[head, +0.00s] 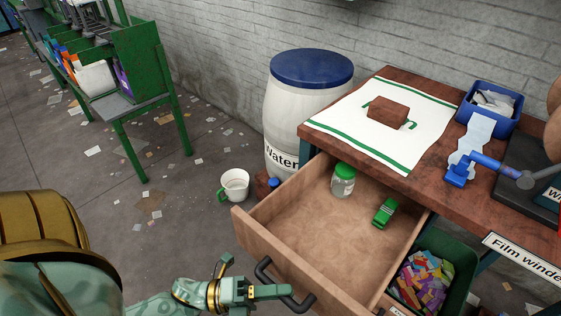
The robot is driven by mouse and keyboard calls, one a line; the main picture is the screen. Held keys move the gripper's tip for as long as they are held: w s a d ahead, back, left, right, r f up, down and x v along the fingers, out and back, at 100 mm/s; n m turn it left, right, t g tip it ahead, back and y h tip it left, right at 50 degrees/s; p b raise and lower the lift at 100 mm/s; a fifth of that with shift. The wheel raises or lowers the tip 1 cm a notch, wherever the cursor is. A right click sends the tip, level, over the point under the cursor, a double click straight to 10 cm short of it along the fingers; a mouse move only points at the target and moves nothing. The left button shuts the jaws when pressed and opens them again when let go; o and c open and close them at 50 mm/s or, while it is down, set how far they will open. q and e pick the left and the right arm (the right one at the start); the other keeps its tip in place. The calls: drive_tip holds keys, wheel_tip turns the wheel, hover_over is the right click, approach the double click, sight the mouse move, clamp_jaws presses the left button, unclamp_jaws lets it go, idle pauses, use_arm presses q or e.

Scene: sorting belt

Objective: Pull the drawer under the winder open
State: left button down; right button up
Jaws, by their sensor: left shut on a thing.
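The drawer (250,234) under the winder is pulled out from the bench and stands open, with a wide bare floor showing. A jar with a green lid (342,182) and a small green object (385,212) lie inside it. My left gripper (284,291) is at the front of the drawer, shut on its dark handle (264,272). The winder (520,179) stands on the bench top at the right edge, partly cut off. My right gripper is not in view.
The bench (440,198) holds a white cloth (348,124) with a brown block (388,112) and a blue bin (490,108). A green crate of colourful scraps (458,252) stands right of the drawer.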

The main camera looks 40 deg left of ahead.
use_arm(q)
drive_tip(key=c, duration=1.4)
unclamp_jaws()
drive_tip(key=shift+o, duration=0.2)
drive_tip(key=shift+a, duration=0.1)
drive_tip(key=v, duration=1.6)
drive_tip(key=shift+p, duration=0.35)
drive_tip(key=shift+s, duration=0.15)
